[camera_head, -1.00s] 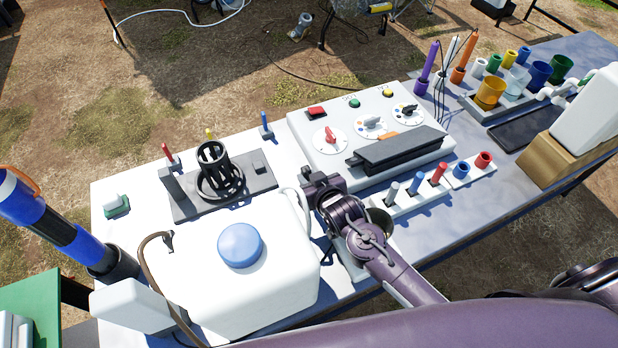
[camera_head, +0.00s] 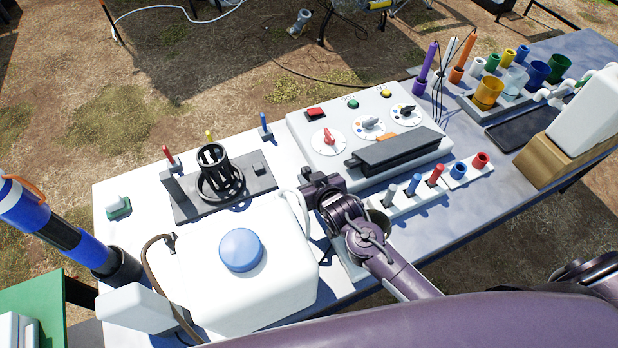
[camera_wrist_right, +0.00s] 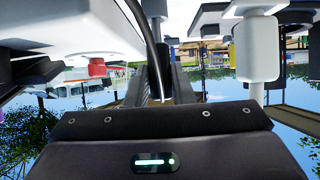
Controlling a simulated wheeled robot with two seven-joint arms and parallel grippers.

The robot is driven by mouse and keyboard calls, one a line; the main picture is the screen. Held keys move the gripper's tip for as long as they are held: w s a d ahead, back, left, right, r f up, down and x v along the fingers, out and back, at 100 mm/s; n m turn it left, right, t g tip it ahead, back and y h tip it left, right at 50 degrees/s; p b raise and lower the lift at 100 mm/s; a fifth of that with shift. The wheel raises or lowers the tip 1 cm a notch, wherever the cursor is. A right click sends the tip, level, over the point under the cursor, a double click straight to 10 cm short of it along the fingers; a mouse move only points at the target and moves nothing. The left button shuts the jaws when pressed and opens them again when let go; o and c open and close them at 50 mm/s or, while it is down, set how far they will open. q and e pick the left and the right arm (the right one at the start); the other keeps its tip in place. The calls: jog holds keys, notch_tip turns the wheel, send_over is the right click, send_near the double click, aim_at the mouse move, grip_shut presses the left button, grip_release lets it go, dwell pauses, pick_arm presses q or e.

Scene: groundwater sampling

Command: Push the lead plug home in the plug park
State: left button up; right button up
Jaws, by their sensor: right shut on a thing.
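My right gripper (camera_head: 312,192) is low over the table, between the white jug and the meter box. Its wrist hides much of it in the head view. In the right wrist view, its dark fingers (camera_wrist_right: 162,88) are shut around the end of a dark lead (camera_wrist_right: 150,35), which I take as the lead plug; the plug itself is mostly hidden. A white strip with coloured plugs and sockets (camera_head: 447,183), possibly the plug park, lies right of the gripper. I cannot tell whether the held plug sits in a socket. My left gripper is out of view.
The white jug (camera_head: 270,292) with a blue cap stands close left of my gripper. The meter box (camera_head: 372,112) with dials is just behind it. A black stand (camera_head: 255,178) is at the back left. A brown tube (camera_head: 150,262) curves beside the jug.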

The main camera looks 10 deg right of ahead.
jog(key=shift+r+p, duration=0.1)
jog(key=shift+p, duration=0.65)
dwell(1.2)
jog(key=shift+f+b, duration=0.7)
jog(key=shift+f, duration=0.35)
jog(key=shift+s+a+f, duration=0.1)
jog(key=shift+s+f, duration=0.15)
jog(key=shift+f, duration=0.1)
jog(key=o, duration=1)
jog(key=shift+w, duration=0.25)
jog(key=shift+r, duration=0.1)
notch_tip(320, 180, up, 20)
jog(key=b, duration=0.4)
